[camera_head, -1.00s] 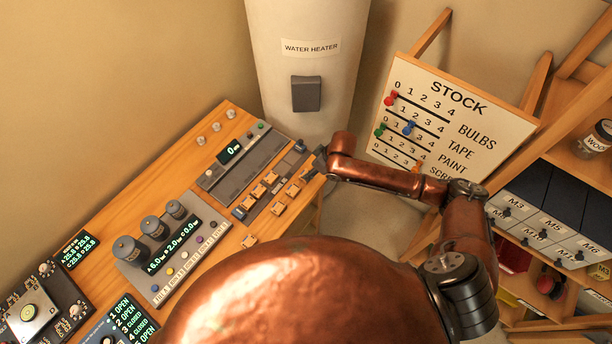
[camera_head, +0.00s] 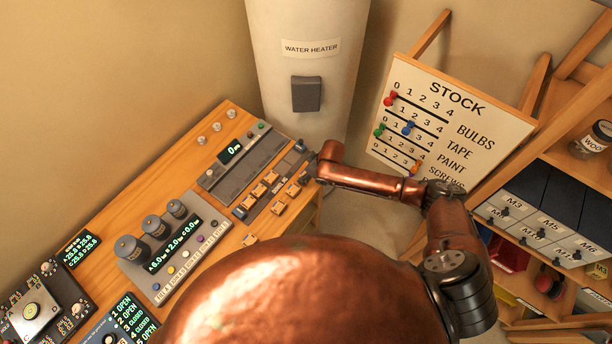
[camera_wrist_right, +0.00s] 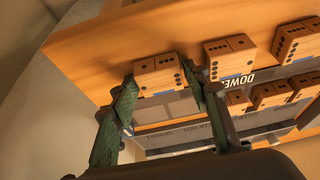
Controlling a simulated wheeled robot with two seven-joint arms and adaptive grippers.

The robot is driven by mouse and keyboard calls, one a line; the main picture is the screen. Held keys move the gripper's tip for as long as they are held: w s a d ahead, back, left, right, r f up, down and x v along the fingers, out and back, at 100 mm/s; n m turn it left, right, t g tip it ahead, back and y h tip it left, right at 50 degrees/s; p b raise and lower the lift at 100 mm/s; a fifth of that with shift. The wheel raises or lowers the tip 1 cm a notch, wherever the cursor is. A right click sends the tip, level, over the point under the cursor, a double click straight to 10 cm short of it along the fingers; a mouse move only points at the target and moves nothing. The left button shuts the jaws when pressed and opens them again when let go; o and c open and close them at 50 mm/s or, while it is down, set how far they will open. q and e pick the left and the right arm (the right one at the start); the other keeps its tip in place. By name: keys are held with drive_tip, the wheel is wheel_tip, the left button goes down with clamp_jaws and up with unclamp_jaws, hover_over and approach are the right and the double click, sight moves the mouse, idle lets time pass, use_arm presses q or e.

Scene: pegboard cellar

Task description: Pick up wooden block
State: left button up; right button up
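In the right wrist view, one wooden block (camera_wrist_right: 157,80) is between the two green fingers of my right gripper (camera_wrist_right: 158,72), which are spread apart. The left finger is close to the block's side; I cannot tell whether either finger touches it. In the head view, my right gripper (camera_head: 316,166) is at the board's right edge, beside the end block (camera_head: 304,177), its fingers mostly hidden. My left gripper is not in view.
More blocks (camera_wrist_right: 230,58) stand close beside in the right wrist view. A grey slider panel (camera_head: 225,170) and a panel with dark knobs (camera_head: 170,262) lie left of the board. The water heater (camera_head: 305,60) stands behind; the stock board (camera_head: 445,120) leans at right.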

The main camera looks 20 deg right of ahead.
drive_tip(key=c, duration=0.6)
drive_tip(key=shift+r, duration=0.1)
